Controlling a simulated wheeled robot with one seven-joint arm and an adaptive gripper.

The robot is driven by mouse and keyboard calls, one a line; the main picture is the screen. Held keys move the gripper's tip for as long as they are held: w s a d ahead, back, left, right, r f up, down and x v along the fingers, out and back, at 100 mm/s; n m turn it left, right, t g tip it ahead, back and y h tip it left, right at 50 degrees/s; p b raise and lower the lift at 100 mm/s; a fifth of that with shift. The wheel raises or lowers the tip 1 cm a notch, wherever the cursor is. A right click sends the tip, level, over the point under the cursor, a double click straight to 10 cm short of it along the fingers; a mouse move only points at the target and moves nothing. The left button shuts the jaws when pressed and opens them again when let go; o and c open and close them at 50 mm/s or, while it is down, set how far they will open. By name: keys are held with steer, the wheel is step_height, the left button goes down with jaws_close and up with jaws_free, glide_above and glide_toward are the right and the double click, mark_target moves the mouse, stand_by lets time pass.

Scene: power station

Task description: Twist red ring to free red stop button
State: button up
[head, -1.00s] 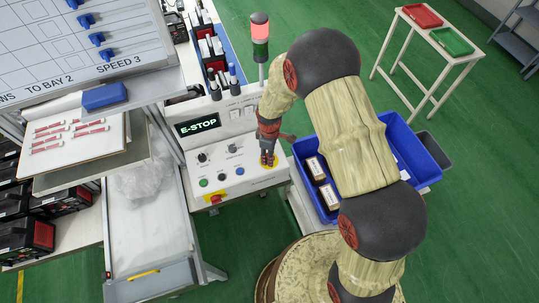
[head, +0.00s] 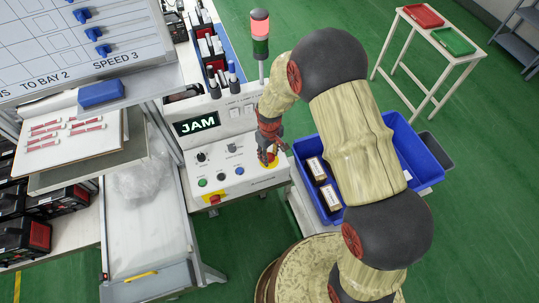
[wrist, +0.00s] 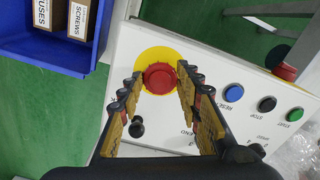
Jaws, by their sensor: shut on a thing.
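The red stop button (wrist: 160,78) with its red ring sits on a round yellow plate (wrist: 150,58) at the panel's edge. In the head view it is mostly hidden by my gripper (head: 268,161). My gripper (wrist: 159,72) points down at the panel, with one finger on each side of the red ring, shut on it. The ring and button cannot be told apart clearly. The panel's display (head: 197,123) reads JAM.
The white panel also carries blue (wrist: 233,92), black (wrist: 267,104) and green (wrist: 295,114) buttons and a black knob (wrist: 137,127). Another red knob (wrist: 285,71) is on its side. A blue bin (head: 395,135) with boxes stands right of the panel. A signal lamp (head: 260,28) rises behind.

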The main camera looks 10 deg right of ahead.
stand_by(0.4)
steer(key=o, duration=1.2)
steer(key=shift+c, duration=0.2)
step_height(320, 180, up, 12)
